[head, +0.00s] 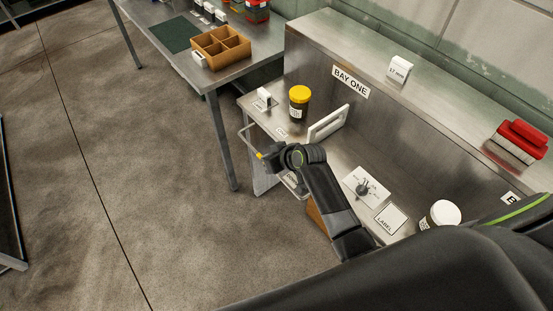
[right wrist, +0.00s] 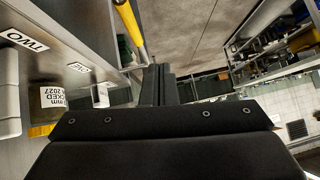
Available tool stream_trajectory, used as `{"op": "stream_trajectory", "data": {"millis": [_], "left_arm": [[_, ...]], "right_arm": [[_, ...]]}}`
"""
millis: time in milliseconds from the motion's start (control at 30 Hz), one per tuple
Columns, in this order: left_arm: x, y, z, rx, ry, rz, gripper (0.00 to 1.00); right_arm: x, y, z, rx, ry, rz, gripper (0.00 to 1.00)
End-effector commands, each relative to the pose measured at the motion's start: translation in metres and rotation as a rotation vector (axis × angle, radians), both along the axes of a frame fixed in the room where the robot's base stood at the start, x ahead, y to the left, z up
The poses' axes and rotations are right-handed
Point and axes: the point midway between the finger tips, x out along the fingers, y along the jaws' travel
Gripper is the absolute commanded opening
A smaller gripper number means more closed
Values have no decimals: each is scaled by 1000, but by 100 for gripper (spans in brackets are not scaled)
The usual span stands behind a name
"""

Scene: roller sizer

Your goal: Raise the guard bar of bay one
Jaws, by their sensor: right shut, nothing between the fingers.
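The guard bar of bay one (head: 259,155) is a thin metal rod with a yellow sleeve, at the front edge of the steel bench under the BAY ONE sign (head: 350,81). My right gripper (head: 268,156) is at the sleeve in the head view, shut and empty; its arm hides part of the bar. In the right wrist view the yellow sleeve (right wrist: 130,22) runs along the top left, beside the shut fingers (right wrist: 160,85). I cannot tell whether they touch it. My left gripper is not in view.
A yellow-lidded jar (head: 299,101) and a white frame (head: 328,123) stand behind the bar. A dial (head: 363,188), a label card (head: 390,219) and a white-lidded jar (head: 441,214) are to the right. The floor (head: 130,170) left of the bench is clear.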

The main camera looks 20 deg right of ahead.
Motion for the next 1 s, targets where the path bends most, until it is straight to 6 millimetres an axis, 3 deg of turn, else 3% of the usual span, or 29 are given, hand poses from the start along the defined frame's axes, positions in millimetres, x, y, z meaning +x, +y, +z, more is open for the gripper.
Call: {"op": "stream_trajectory", "data": {"millis": [500,1000], "left_arm": [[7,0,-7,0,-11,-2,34],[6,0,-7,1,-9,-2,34]], "right_arm": [[-43,-6,42,0,-2,0,0],[-47,-7,46,0,-1,0,0]]}}
